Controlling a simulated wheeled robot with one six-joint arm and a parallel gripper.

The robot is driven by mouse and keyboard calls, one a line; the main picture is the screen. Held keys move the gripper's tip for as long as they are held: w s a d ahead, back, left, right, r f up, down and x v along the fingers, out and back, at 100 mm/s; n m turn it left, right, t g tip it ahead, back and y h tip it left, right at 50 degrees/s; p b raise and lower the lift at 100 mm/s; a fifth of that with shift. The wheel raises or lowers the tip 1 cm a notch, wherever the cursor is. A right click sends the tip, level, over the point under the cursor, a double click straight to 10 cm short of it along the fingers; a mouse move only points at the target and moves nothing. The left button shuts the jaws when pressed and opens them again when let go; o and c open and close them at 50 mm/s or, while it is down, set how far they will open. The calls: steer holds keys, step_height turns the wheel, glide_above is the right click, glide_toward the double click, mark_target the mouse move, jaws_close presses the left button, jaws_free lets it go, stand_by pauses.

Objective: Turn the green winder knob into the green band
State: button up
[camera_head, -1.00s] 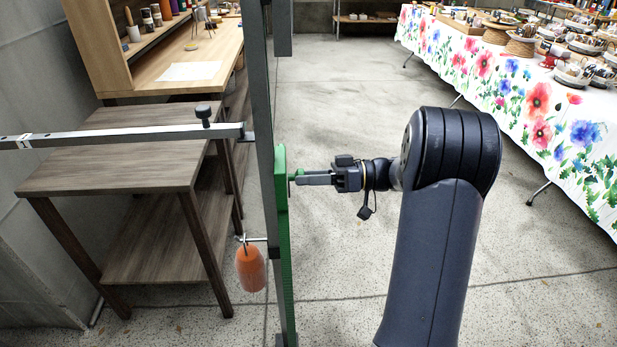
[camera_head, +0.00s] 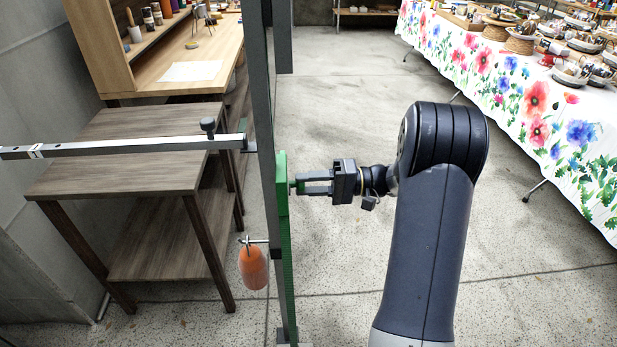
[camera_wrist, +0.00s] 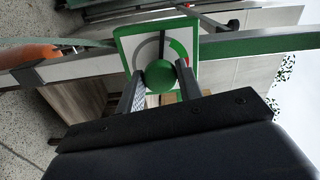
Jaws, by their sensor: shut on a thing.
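The green winder knob (camera_wrist: 160,76) is a round green ball in front of a white dial plate (camera_wrist: 125,38) with a green rim. My gripper (camera_wrist: 158,82) is shut on the knob, one finger on each side; it also shows in the head view (camera_head: 300,183). The dial arc has a grey part on the left, the green band (camera_wrist: 178,48) on the right and a small red part beyond it. A dark pointer line (camera_wrist: 162,43) stands near the border of grey and green. The knob hides the dial's lower middle.
A dark upright post (camera_head: 262,110) carries the green panel (camera_head: 284,240), and a grey bar (camera_head: 120,147) reaches left. An orange weight (camera_head: 253,268) hangs beside the post. A wooden shelf table (camera_head: 120,175) stands left; a flowered table (camera_head: 540,120) stands right. Floor between is clear.

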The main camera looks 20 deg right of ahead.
steer(key=m+p, duration=0.4)
steer(key=m, duration=0.1)
steer(key=shift+r+m, duration=0.2)
steer(key=shift+m, duration=0.1)
steer(key=shift+f+m+p, duration=0.15)
steer(key=shift+m+p, duration=1.25)
steer(key=shift+m, duration=0.8)
steer(key=o, duration=1)
steer(key=shift+c, duration=0.2)
steer(key=shift+d, duration=0.15)
steer(key=s+d, duration=0.2)
steer(key=d, duration=0.8)
steer(key=shift+d+b, duration=0.2)
steer(key=shift+b, duration=0.15)
